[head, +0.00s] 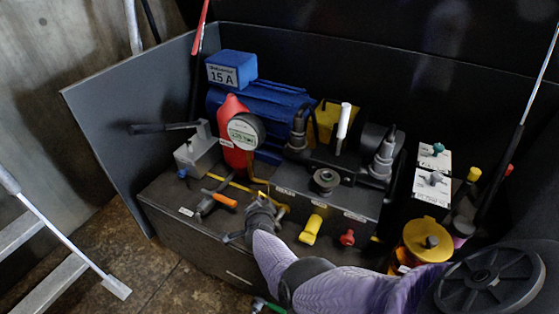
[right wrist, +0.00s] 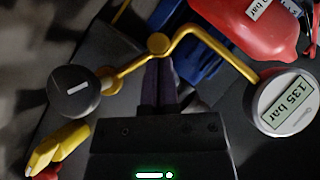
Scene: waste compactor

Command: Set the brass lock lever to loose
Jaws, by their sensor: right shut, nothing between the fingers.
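A brass-yellow bar with a round disc end (right wrist: 158,43) shows in the right wrist view, and I take it to be the lock lever. It slants from the disc down to a black round knob (right wrist: 75,92). A brass pipe also runs from near the disc towards a gauge, and I cannot tell where lever and pipe separate. My right gripper (right wrist: 158,66) is shut and empty, its tips just below the disc; contact is unclear. In the head view this gripper (head: 262,203) is above the machine's front deck and hides much of the brass part (head: 285,208).
A round gauge (head: 245,131) and red cylinder (head: 233,107) stand behind the gripper. An orange-handled lever (head: 222,200) is to its left. A yellow handle (head: 310,229) and a red knob (head: 347,238) are to its right. A grey panel (head: 125,110) bounds the left.

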